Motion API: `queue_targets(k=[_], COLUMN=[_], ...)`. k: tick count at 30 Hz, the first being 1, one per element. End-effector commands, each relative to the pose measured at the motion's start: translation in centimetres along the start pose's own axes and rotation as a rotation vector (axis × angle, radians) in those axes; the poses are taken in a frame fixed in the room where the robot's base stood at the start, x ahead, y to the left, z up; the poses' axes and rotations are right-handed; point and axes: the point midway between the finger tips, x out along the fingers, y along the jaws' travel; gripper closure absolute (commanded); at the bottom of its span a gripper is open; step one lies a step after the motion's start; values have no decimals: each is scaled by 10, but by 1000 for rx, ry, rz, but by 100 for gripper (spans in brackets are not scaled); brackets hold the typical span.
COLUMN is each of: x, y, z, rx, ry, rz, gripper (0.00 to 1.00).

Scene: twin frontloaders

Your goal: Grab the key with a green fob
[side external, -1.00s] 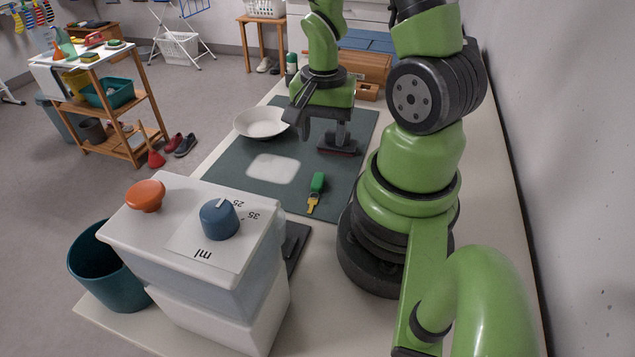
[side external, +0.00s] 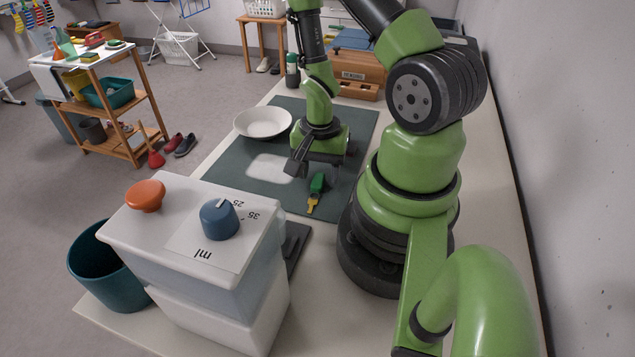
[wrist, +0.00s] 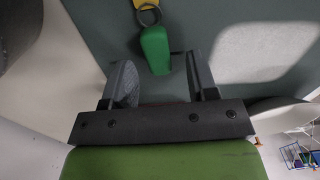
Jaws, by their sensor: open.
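The key with the green fob (side external: 318,183) lies on the dark green mat (side external: 230,172), its yellow part pointing toward the side camera. In the wrist view the green fob (wrist: 156,50) is just beyond my fingertips, nearer the middle of the gap. The ring and part of the yellow piece show at that view's top edge. My gripper (side external: 316,172) is open and empty, low over the mat beside the fob. In the wrist view its two fingers (wrist: 160,72) stand apart. The side view does not clearly show the height left above the mat.
A white bowl (side external: 263,123) stands left of my gripper. A white machine (side external: 190,260) with orange and blue knobs stands in front, beside a teal bin (side external: 108,265). A wooden box (side external: 358,72) is at the back. The mat's front left is clear.

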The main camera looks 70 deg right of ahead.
Motion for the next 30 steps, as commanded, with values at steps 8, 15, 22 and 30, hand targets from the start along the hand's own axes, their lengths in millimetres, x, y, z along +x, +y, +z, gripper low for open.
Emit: queue_targets(k=[8,15,22,30], x=[4,4,4,-6], y=[0,0,0,-1], z=[0,0,0,-1], rx=[0,0,0,1], ry=[0,0,0,2], rz=[0,0,0,-2], gripper=[47,95,100,100])
